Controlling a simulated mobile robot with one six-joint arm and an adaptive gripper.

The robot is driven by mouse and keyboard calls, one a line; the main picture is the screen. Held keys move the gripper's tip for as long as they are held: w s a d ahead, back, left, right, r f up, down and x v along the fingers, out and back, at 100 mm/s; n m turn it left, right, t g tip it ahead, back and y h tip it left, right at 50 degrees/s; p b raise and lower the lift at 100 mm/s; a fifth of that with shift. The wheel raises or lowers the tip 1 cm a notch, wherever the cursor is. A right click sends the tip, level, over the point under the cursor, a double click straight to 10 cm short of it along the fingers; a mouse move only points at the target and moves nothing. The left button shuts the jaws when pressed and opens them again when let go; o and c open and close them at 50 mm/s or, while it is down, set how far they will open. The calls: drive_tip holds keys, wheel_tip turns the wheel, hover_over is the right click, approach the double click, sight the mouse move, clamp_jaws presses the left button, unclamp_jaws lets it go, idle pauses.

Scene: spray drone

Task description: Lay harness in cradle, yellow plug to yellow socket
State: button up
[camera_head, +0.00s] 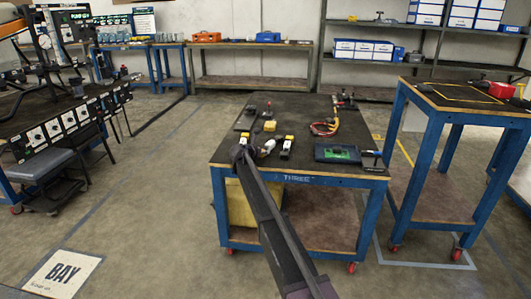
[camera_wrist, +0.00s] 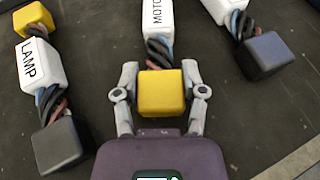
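In the wrist view a white harness body (camera_wrist: 158,16) marked "MOTO", its label cut by the top edge, has twisted wires down to a yellow plug (camera_wrist: 161,94). My gripper (camera_wrist: 160,72) has a finger on each side of this plug, the tips against its sides as far as I can tell. To the left a "LAMP" harness (camera_wrist: 40,62) has a yellow plug (camera_wrist: 35,18) on its upper end and a dark plug (camera_wrist: 62,145) on its lower end. In the head view my gripper (camera_head: 241,153) is over the table's left front. I cannot make out the cradle or yellow socket.
Another harness's dark plug (camera_wrist: 264,54) lies at right in the wrist view. The dark table (camera_head: 297,180) marked "THREE" also bears a green-faced case (camera_head: 337,154) and red-yellow cables (camera_head: 326,127). Another blue-legged table (camera_head: 425,103) stands right, with floor between.

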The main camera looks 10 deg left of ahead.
drive_tip(key=o, duration=0.3)
drive_tip(key=shift+r, duration=0.15)
drive_tip(key=p+v, duration=0.4)
drive_tip(key=v, duration=0.6)
drive_tip(key=shift+s+r, duration=0.1)
drive_tip(key=shift+s, duration=0.05)
drive_tip(key=shift+p+v, duration=0.4)
drive_tip(key=shift+v, duration=0.4)
